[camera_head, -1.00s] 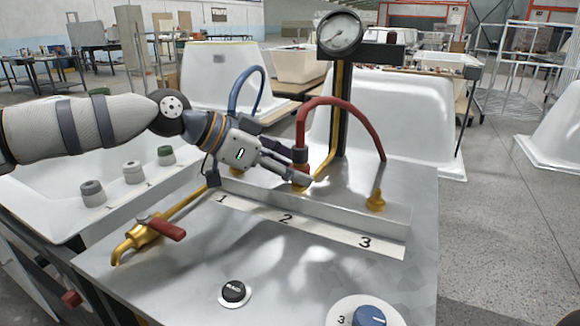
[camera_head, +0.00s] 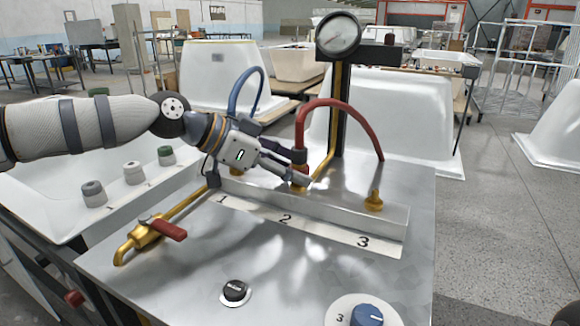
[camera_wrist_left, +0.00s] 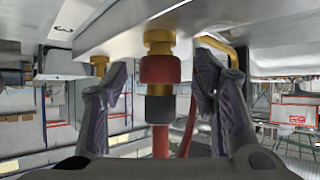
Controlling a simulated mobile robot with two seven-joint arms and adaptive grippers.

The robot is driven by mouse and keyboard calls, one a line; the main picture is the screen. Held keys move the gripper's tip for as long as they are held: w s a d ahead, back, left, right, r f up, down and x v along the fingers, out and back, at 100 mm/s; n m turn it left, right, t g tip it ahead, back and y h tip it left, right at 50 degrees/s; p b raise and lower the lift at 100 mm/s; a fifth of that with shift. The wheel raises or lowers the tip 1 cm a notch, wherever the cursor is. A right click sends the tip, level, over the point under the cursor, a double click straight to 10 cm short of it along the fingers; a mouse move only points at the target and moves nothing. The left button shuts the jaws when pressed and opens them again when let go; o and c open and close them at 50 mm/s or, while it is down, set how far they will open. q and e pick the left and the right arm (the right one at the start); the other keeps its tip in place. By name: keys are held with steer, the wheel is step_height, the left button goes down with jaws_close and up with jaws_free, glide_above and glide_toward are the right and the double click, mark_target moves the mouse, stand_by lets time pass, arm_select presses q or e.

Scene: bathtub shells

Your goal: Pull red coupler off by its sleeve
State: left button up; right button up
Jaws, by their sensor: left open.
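The red coupler (camera_head: 299,157) sits on a brass port at position 2, with a red hose (camera_head: 352,108) looping from it to the right. In the left wrist view its red sleeve (camera_wrist_left: 160,69) is below the brass fitting (camera_wrist_left: 158,42), with a brass ring and black collar below the sleeve. My left gripper (camera_head: 300,173) is at the coupler. In the left wrist view the open fingers (camera_wrist_left: 160,88) stand on either side of the sleeve, with visible gaps. My right gripper is not in view.
A blue hose (camera_head: 241,85) rises behind my left gripper. A bare brass port (camera_head: 374,201) stands at position 3. A gauge (camera_head: 338,35) on a post is behind. A brass tap (camera_head: 140,237) with red handle, a black knob (camera_head: 235,291) and a blue knob (camera_head: 367,315) are nearer.

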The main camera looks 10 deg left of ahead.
mark_target(295, 146)
arm_select(q)
steer(key=c, duration=1.2)
steer(key=shift+r+p, duration=0.8)
steer(key=shift+r, duration=1.45)
jaws_close()
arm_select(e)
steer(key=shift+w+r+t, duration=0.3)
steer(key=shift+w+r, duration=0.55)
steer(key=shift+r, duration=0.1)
arm_select(q)
steer(key=shift+r+p, duration=0.7)
steer(key=shift+r, duration=1.8)
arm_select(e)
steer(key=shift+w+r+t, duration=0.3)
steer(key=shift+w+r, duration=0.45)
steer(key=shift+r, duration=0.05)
